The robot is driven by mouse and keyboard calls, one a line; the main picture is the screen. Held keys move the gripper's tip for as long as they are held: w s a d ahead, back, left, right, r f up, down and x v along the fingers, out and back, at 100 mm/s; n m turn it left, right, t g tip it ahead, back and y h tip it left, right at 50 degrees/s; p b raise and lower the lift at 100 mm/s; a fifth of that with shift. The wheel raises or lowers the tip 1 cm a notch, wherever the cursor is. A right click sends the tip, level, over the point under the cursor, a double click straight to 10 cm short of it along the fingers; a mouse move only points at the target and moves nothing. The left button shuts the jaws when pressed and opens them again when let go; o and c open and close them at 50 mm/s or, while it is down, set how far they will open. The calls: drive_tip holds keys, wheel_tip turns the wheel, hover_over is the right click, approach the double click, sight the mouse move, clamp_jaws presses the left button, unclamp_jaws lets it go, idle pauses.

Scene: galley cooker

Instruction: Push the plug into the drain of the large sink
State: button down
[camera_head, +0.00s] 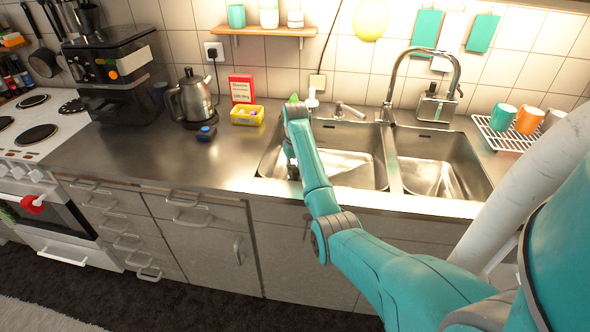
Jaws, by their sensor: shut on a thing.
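The large sink (358,167) is the left, wider basin of a steel double sink. My arm reaches over its front edge, and its wrist points down at the left side of the basin. My gripper (293,171) is small and dark in this view, low inside the left end of the basin. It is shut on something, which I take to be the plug. The plug itself cannot be made out, and the drain is not clearly visible either, so I cannot tell how they sit relative to each other.
The smaller right basin (438,175) and the tall curved tap (424,52) stand beside the large sink. A dish rack (508,139) with cups is at the right. A kettle (194,98) and a yellow tray (246,121) stand on the counter to the left.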

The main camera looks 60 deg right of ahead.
sight(295, 177)
drive_tip(key=shift+f, duration=1.85)
drive_tip(key=shift+c, duration=1.9)
unclamp_jaws()
drive_tip(key=shift+r, duration=0.1)
